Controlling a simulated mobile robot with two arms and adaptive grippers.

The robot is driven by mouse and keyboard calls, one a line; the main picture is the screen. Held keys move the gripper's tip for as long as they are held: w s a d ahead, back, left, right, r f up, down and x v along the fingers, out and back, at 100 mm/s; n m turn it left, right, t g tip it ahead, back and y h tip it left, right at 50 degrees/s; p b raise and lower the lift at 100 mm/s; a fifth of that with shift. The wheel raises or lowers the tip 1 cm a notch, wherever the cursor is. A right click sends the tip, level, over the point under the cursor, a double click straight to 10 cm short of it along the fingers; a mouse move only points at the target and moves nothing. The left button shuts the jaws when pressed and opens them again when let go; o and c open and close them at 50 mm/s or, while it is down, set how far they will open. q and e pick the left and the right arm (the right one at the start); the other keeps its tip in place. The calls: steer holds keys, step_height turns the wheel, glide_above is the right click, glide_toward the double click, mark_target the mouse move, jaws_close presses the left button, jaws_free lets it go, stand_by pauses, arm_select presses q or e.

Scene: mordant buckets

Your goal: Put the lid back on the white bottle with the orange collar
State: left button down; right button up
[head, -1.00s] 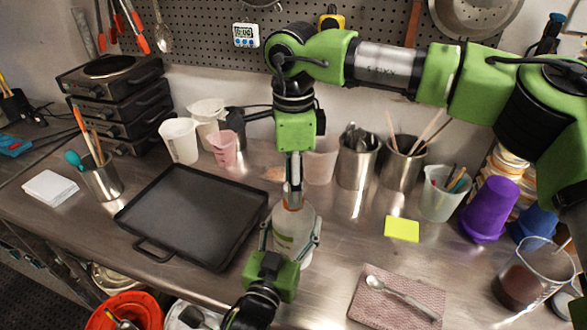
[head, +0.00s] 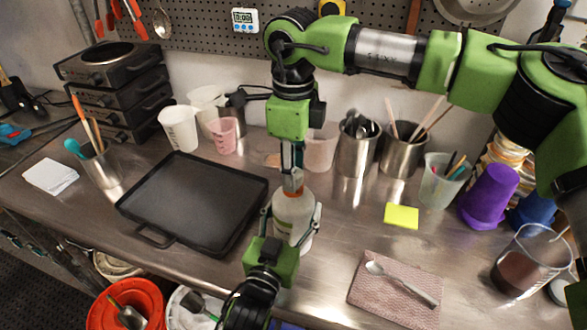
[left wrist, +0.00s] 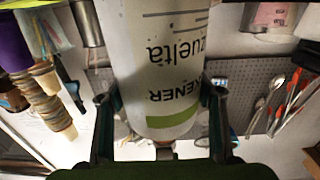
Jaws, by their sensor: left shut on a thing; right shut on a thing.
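The white bottle (head: 293,222) stands upright at the middle of the head view, with an orange part (head: 291,188) at its top. In the left wrist view the bottle (left wrist: 160,50) appears upside down, with black print and a green band. My left gripper (head: 293,213) reaches up from the front and is shut around the bottle's sides. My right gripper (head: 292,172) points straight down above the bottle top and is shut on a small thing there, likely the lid. The fingers hide most of it. I cannot tell whether it touches the bottle's neck.
A black tray (head: 195,203) lies left of the bottle. A pink cloth (head: 365,292) with a spoon and a yellow note (head: 401,215) lie to the right. Cups and metal utensil pots (head: 357,150) stand behind. An orange bucket (head: 150,291) is below the front edge.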

steer(key=shift+m, duration=0.5)
steer(key=o, duration=1.3)
steer(key=shift+r, duration=0.15)
step_height(320, 180, up, 12)
arm_select(q)
steer(key=c, duration=0.6)
jaws_free()
steer(key=shift+s, duration=0.1)
